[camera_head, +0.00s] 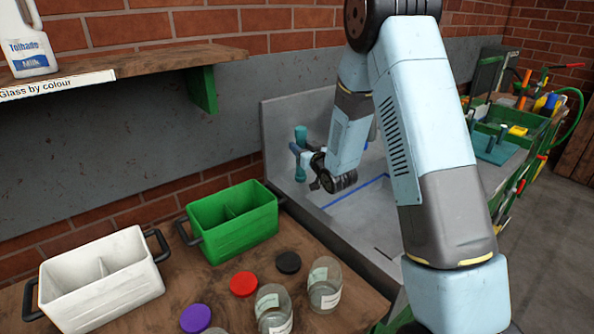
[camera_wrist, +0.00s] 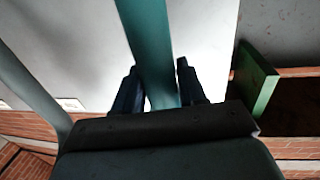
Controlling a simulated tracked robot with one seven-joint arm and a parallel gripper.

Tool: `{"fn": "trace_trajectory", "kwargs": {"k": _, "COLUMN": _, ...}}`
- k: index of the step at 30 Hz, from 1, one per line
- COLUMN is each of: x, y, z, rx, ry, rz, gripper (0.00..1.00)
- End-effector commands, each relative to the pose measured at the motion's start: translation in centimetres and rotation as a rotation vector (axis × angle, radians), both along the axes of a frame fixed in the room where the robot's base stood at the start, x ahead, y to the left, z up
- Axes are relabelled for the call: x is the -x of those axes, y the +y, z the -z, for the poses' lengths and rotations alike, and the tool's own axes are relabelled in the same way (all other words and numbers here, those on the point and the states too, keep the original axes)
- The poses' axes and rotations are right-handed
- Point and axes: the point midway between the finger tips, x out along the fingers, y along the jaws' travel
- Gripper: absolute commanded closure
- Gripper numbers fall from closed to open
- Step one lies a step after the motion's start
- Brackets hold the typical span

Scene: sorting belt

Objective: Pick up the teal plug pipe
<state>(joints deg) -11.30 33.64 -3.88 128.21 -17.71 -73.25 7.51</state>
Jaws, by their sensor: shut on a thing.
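The teal plug pipe (camera_head: 300,137) shows in the head view as an upright teal piece at the grey sink-like basin, with a lower part visible below my gripper. My gripper (camera_head: 303,156) is shut on it around its middle. In the wrist view the teal pipe (camera_wrist: 152,50) runs from the top edge down between the two dark fingers of my gripper (camera_wrist: 158,90). Its lower end is hidden there behind the gripper body. I cannot tell from these views whether the pipe touches anything below.
A green two-part crate (camera_head: 232,238) and a white one (camera_head: 103,290) stand on the wooden bench. A shelf (camera_head: 150,62) juts from the wall at left. A tool-laden bench (camera_head: 510,135) stands at right.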

Motion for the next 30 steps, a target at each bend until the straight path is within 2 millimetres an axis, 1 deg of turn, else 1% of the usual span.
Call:
{"fn": "trace_trajectory", "kwargs": {"k": 1, "x": 0.0, "y": 0.0, "z": 0.0, "rx": 0.0, "ry": 0.0, "rz": 0.0, "gripper": 0.83}}
{"fn": "trace_trajectory", "kwargs": {"k": 6, "x": 0.0, "y": 0.0, "z": 0.0, "rx": 0.0, "ry": 0.0, "rz": 0.0, "gripper": 0.99}}
{"fn": "trace_trajectory", "kwargs": {"k": 7, "x": 0.0, "y": 0.0, "z": 0.0, "rx": 0.0, "ry": 0.0, "rz": 0.0, "gripper": 1.0}}
{"fn": "trace_trajectory", "kwargs": {"k": 18, "x": 0.0, "y": 0.0, "z": 0.0, "rx": 0.0, "ry": -0.001, "rz": 0.0, "gripper": 1.0}}
{"fn": "trace_trajectory", "kwargs": {"k": 22, "x": 0.0, "y": 0.0, "z": -0.4, "rx": -0.001, "ry": -0.002, "rz": 0.0, "gripper": 1.0}}
{"fn": "trace_trajectory", "kwargs": {"k": 26, "x": 0.0, "y": 0.0, "z": -1.6, "rx": 0.0, "ry": -0.003, "rz": 0.0, "gripper": 1.0}}
{"fn": "trace_trajectory", "kwargs": {"k": 29, "x": 0.0, "y": -0.1, "z": -3.2, "rx": 0.0, "ry": -0.005, "rz": 0.001, "gripper": 1.0}}
{"fn": "trace_trajectory", "kwargs": {"k": 30, "x": 0.3, "y": -0.3, "z": -3.8, "rx": 0.0, "ry": -0.004, "rz": 0.002, "gripper": 1.0}}
